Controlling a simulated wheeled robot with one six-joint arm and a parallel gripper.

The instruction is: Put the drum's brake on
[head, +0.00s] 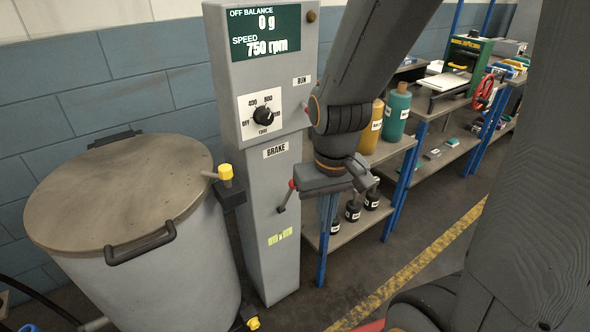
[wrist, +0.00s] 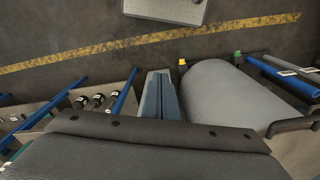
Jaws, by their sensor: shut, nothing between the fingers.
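The grey control post (head: 273,210) stands in the middle of the head view. Its display reads 0 g off balance and 750 rpm. A dial (head: 264,116) sits below the display, and a BRAKE label (head: 276,150) below that. A short dark lever with a red tip (head: 286,196) shows at the post's right side, below the label; which way it is set I cannot tell. My gripper (head: 360,177) is shut and empty, right of the post. Part of my wrist lies close to the lever; I cannot tell if they touch.
A large grey lidded vessel (head: 155,270) with a yellow knob (head: 226,172) stands left of the post. Shelves with blue uprights (head: 401,190) hold bottles (head: 396,115) and small black jars (head: 353,211) to the right. A yellow floor line (head: 425,255) crosses open floor.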

